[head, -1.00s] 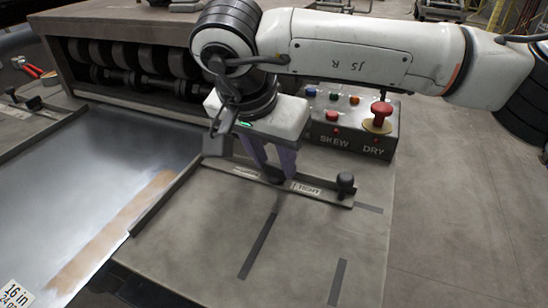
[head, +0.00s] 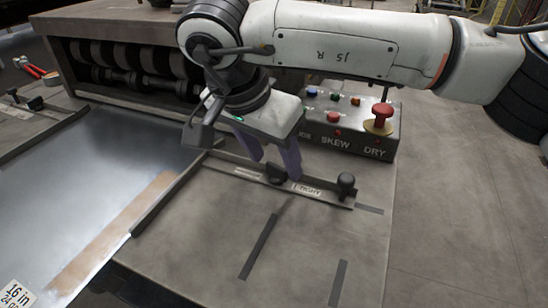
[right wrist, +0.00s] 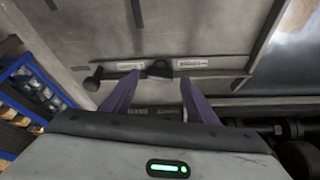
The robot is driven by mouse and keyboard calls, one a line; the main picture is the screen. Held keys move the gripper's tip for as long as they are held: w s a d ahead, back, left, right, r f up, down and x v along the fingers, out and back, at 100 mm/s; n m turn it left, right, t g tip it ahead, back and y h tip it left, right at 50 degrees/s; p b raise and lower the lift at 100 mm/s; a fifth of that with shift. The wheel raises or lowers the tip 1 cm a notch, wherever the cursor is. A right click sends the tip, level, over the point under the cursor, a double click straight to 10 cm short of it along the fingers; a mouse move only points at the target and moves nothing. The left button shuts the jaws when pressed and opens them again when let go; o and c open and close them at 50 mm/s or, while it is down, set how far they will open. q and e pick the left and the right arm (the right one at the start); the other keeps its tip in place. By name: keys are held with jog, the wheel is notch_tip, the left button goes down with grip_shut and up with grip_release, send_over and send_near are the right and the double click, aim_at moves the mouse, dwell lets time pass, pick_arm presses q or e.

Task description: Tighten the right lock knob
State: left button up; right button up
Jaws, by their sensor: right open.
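The right guide rail (head: 235,170) carries a black lock knob (head: 275,173) between two small white labels; the one on its right reads TIGHT. The lock knob also shows in the right wrist view (right wrist: 159,69), beyond and between the fingertips. My right gripper (head: 274,166) is open, its two purple fingers spread on either side of the knob's line and apart from it. In the right wrist view, my right gripper (right wrist: 160,82) has nothing between its fingers. A second, rounder black knob (head: 346,182) stands at the rail's right end. My left gripper is out of view.
A control box (head: 350,125) with coloured buttons and a red mushroom button (head: 381,112) stands behind the rail. The roller machine (head: 110,50) is at the back left. A metal sheet (head: 90,185) lies left of the rail. The table in front is clear.

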jog(key=v, duration=0.9)
jog(key=shift+r, duration=0.25)
jog(key=shift+s, duration=0.1)
